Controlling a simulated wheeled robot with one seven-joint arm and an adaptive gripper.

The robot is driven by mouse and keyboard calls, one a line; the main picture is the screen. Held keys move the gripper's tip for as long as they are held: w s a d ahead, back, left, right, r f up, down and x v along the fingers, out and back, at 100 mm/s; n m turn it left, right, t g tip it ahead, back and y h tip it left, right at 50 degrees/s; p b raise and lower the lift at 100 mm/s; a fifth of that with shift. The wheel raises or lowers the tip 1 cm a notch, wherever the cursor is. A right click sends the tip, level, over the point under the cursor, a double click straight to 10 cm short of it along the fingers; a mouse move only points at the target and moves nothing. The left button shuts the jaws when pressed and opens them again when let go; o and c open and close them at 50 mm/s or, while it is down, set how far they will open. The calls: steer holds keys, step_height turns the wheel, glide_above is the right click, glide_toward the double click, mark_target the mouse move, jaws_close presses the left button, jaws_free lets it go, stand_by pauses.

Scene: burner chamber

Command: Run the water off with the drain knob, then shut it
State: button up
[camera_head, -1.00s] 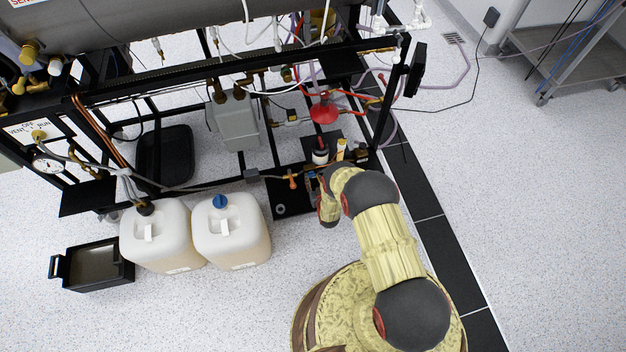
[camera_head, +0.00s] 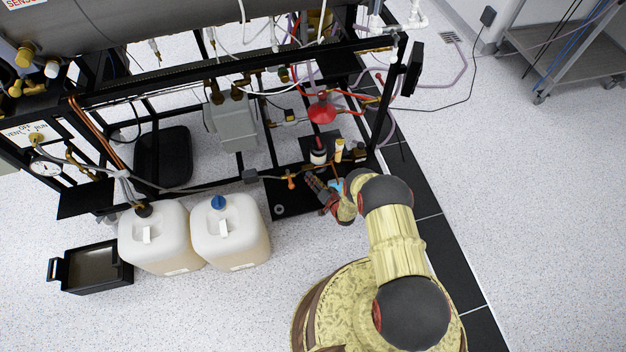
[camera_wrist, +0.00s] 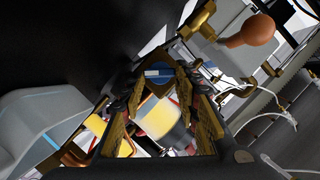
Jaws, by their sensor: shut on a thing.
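In the wrist view a round blue knob with a pale bar across its face (camera_wrist: 158,73) sits between the fingertips of my gripper (camera_wrist: 160,82). The fingers are closed in on its sides, and I take it for the drain knob. In the head view my gripper (camera_head: 313,184) reaches up and left, low at the rig's front right corner. A small light-blue part (camera_head: 336,186) shows just right of the fingers; I cannot tell whether it is the same knob. No water flow can be made out.
An orange-handled valve (camera_head: 291,182) is just left of my gripper; a rounded orange handle (camera_wrist: 254,33) shows in the wrist view. Two white jugs (camera_head: 230,235) and a black open tray (camera_head: 95,266) stand left on the floor. A red funnel (camera_head: 322,110) is behind.

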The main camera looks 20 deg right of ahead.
steer(key=shift+d+m, duration=0.1)
steer(key=shift+m, duration=0.3)
steer(key=shift+y, duration=0.3)
steer(key=o, duration=1.2)
steer(key=shift+c, duration=0.2)
steer(key=v, duration=1.2)
steer(key=shift+f, duration=0.2)
steer(key=shift+s, duration=0.1)
